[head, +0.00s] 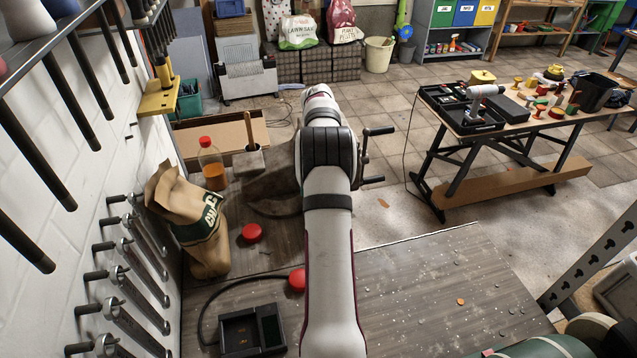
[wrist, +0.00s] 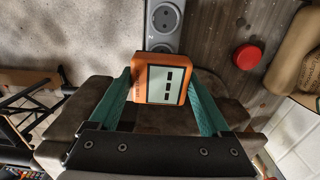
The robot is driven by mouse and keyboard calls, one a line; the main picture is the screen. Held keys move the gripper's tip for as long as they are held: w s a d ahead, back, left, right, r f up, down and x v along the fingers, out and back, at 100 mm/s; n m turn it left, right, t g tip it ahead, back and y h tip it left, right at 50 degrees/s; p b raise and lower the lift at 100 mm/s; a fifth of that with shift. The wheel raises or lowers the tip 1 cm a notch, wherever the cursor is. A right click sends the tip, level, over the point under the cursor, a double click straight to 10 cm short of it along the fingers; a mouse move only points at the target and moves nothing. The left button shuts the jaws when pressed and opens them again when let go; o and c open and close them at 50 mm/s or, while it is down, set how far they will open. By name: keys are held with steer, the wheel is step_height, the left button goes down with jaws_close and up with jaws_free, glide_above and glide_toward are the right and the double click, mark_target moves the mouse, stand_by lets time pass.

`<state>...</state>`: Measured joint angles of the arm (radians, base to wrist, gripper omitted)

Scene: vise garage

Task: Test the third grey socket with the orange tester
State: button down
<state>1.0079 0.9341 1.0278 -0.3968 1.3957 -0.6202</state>
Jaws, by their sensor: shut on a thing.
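In the wrist view my gripper (wrist: 160,85) has its teal fingers shut on the orange tester (wrist: 139,90). The tester's pale screen (wrist: 167,84) faces the camera and shows dark dashes. A grey socket strip (wrist: 163,45) runs up beyond the tester to the top edge. One round socket (wrist: 165,17) shows whole, and part of another shows just above the tester. The tester hides the strip's nearer part, so I cannot tell which socket it is at or whether it touches. In the head view my arm hides the gripper, tester and strip.
On the bench (head: 420,300) are a paper bag (head: 205,235), a bottle (head: 211,165), red lids (head: 251,233) and a black tray (head: 250,330). A crank handle (head: 372,180) sticks out beside my arm. Wrenches (head: 130,300) hang at left. The bench's right part is mostly clear.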

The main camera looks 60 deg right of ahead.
steer(key=shift+f, duration=2.6)
steer(key=shift+f, duration=0.6)
jaws_free()
steer(key=shift+r, duration=0.1)
step_height(320, 180, up, 16)
steer(key=shift+f, duration=0.2)
